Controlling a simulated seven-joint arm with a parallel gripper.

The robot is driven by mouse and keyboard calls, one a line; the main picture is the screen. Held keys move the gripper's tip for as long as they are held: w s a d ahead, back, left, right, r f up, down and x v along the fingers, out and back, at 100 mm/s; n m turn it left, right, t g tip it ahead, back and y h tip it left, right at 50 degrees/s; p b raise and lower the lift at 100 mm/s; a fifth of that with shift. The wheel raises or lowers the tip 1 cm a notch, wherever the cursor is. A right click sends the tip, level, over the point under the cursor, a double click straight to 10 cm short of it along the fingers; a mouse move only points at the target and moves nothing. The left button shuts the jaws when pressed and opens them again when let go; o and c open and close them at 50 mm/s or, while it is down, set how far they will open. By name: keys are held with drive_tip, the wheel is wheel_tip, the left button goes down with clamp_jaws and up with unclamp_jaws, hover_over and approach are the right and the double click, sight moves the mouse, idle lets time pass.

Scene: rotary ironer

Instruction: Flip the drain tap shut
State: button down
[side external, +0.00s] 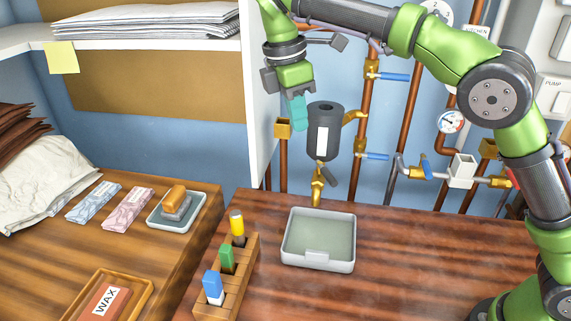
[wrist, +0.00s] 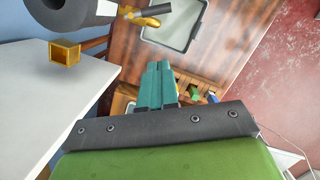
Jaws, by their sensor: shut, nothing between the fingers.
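A dark grey cylinder (side external: 325,118) with a white label is mounted in front of the copper pipes. A brass drain tap (side external: 317,190) sits below it, with a short dark lever (side external: 327,175) slanting down to the right. In the wrist view the cylinder (wrist: 68,12) is at the top left, with the brass tap (wrist: 143,20) and dark lever (wrist: 128,11) beside it. My gripper (side external: 299,124) has teal fingers shut together and empty. It points down, up and left of the tap, close to the cylinder's left side, apart from the lever.
A grey tray (side external: 346,265) stands on the counter below the tap. Blue-handled valves (side external: 393,77) are on the pipes to the right. A white panel edge (side external: 263,100) stands just left of my gripper.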

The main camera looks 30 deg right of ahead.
approach(331, 175)
drive_tip(key=w+a+f, duration=0.1)
drive_tip(key=a+f, duration=0.2)
drive_tip(key=f, duration=0.1)
drive_tip(key=shift+d+f, duration=1)
drive_tip(key=shift+f, duration=0.2)
drive_tip(key=shift+s+d+f, duration=0.15)
drive_tip(key=shift+d+f, duration=0.1)
drive_tip(key=shift+d, duration=0.2)
